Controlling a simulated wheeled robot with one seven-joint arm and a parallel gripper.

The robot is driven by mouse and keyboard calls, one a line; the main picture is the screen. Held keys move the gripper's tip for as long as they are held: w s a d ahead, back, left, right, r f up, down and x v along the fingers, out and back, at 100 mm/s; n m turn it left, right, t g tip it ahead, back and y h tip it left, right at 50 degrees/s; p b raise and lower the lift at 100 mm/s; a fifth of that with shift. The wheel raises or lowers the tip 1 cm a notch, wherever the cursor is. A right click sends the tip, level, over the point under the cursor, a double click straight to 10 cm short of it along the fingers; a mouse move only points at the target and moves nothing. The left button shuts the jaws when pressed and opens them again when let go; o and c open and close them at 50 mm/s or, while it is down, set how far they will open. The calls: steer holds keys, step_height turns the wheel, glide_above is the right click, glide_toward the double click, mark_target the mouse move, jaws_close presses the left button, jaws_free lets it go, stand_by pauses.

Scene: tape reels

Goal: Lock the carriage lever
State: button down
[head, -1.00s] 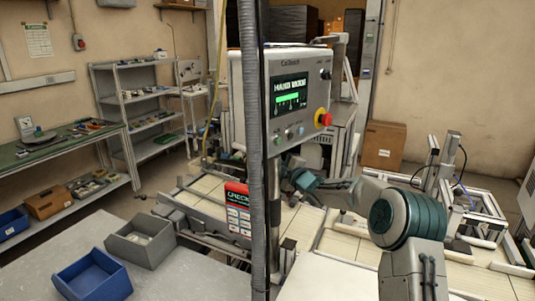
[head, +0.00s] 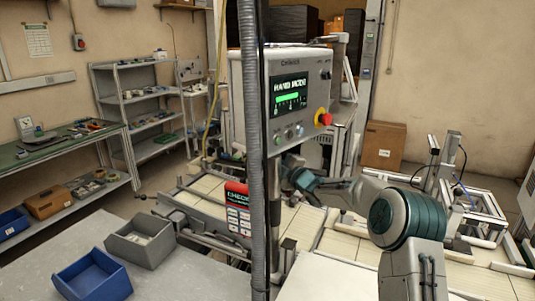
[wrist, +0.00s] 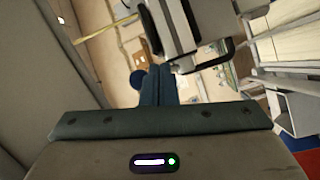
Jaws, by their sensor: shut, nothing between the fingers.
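My gripper (wrist: 156,86) shows in the wrist view with its two dark fingers together and nothing between them. Just right of the fingertips is a grey-and-white body with a black, bent handle (wrist: 222,60); I cannot tell for certain whether this is the carriage lever. The fingers look close to it, but contact cannot be made out. In the head view my arm reaches left behind the control panel (head: 245,90) and its post, which hide my gripper. No carriage lever can be clearly picked out there.
The panel's post and a grey corrugated conduit (head: 255,160) stand in front of my arm's end. A pale slatted conveyor bed (head: 345,243) lies beneath the arm. A blue bin (head: 92,278) and a grey bin (head: 140,243) sit on the front-left table.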

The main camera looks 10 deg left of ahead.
steer(key=shift+a+r, duration=0.2)
steer(key=shift+r, duration=0.05)
